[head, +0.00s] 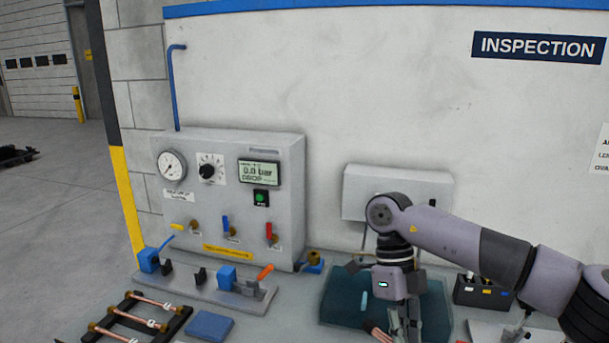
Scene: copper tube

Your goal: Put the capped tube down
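My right gripper (405,325) points down over a dark teal tank or tray (340,297) at the bottom centre; its fingertips are near the picture's lower edge. A short copper-coloured piece (380,334) shows just left of the fingers, cut off by the lower edge. I cannot tell whether the fingers hold it, or whether it is the capped tube. Several copper tubes (150,301) with white tags and brass-coloured ends lie on a black rack (176,326) at the lower left. My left gripper is not in view.
A grey test panel (228,150) with a gauge and a display reading 0.0 bar stands behind the bench. A black bin (482,292) stands right of the tank.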

